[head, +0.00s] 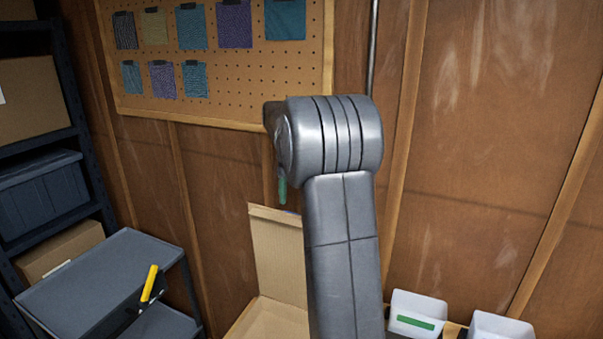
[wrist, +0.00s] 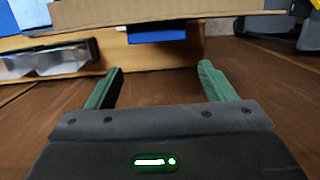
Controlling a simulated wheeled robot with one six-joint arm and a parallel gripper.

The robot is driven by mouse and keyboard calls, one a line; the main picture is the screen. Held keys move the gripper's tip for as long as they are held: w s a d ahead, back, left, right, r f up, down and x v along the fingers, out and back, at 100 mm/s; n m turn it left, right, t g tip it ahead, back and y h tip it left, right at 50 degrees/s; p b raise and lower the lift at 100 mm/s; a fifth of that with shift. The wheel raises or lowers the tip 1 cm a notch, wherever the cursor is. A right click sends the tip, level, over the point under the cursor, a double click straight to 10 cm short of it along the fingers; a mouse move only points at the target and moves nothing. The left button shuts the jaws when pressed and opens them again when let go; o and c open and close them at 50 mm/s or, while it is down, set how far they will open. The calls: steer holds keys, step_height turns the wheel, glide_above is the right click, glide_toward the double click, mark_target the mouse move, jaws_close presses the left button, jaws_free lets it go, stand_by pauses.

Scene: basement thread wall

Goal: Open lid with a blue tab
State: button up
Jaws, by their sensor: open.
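A cardboard lid (head: 277,250) stands raised, close to upright, at the back of an open cardboard box (head: 268,322). My arm covers their right side. The tab appears beyond the fingertips, not touched. In the head view only one green finger (head: 282,190) shows, just above the lid's top edge.
A grey cart (head: 95,280) with a yellow-handled tool (head: 150,283) stands at left, before a dark shelf with boxes. White bins (head: 416,312) are at lower right. A pegboard (head: 260,70) with cloth swatches hangs on the wooden wall behind.

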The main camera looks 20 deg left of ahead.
step_height(320, 180, up, 10)
steer(key=w, duration=0.1)
steer(key=shift+w+r, duration=0.15)
steer(key=shift+r, duration=0.05)
steer(key=shift+d, duration=0.1)
steer(key=c, duration=0.6)
steer(key=shift+d+r+m, duration=0.1)
steer(key=shift+m, duration=0.3)
steer(key=shift+c, duration=1)
steer(key=s+d+r+m+t+y, duration=0.1)
steer(key=s+d+m+t+y, duration=0.45)
steer(key=m, duration=1.15)
steer(key=a+f+g, duration=0.1)
steer(key=f, duration=0.3)
steer(key=a+f+g, duration=0.1)
steer(key=a+f, duration=0.1)
steer(key=f, duration=0.2)
steer(key=a+f+g+h, duration=0.1)
steer(key=a+f, duration=0.1)
steer(key=f, duration=0.2)
steer(key=shift+s+a, duration=0.1)
steer(key=shift+s, duration=0.1)
